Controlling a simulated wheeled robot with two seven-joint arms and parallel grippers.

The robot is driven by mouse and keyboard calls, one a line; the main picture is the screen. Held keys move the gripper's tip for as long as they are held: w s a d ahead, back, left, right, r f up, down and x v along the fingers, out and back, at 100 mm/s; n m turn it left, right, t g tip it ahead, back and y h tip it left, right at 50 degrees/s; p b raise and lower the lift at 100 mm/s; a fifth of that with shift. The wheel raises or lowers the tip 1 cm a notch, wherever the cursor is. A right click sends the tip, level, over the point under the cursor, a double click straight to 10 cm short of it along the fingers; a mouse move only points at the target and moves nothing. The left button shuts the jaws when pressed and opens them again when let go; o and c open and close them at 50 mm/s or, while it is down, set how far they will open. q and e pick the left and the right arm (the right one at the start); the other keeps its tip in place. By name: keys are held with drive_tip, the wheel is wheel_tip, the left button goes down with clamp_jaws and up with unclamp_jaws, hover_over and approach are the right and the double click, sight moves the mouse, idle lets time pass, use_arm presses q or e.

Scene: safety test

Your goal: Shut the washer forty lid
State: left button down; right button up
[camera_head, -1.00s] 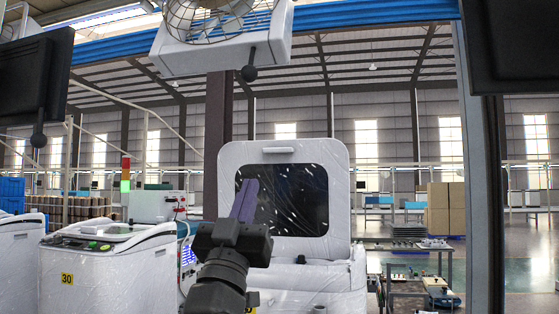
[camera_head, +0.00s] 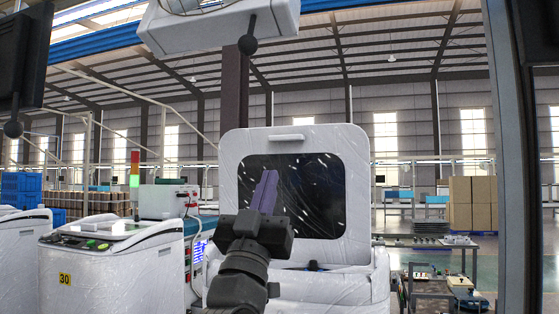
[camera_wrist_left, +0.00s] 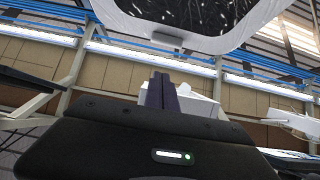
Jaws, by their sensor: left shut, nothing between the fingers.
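The white washer (camera_head: 335,291) stands ahead with its lid (camera_head: 357,185) raised upright, a white frame around a dark window. The lid's handle (camera_head: 286,137) is at its top edge. My left gripper (camera_head: 266,178) is shut and empty; in the head view its purple fingers overlap the left part of the window, and I cannot tell whether they touch it. The left wrist view shows the gripper fingers (camera_wrist_left: 162,88) together, with the lid (camera_wrist_left: 218,43) and its handle beyond them. My arm hides part of the washer's front. The washer's number is not readable. My right gripper is not in view.
Another white washer marked 30 (camera_head: 110,262) stands to the left with its top closed. A signal light (camera_head: 135,172) and control box (camera_head: 168,202) are behind it. A white fan housing (camera_head: 220,25) hangs above. A grey post (camera_head: 512,150) and a cart (camera_head: 432,290) stand to the right.

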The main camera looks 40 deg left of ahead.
use_arm(q)
drive_tip(key=w+f+p+x, duration=0.1)
drive_tip(key=p+x, duration=0.7)
drive_tip(key=x, duration=0.4)
drive_tip(key=shift+w+a, duration=0.4)
drive_tip(key=shift+w, duration=0.2)
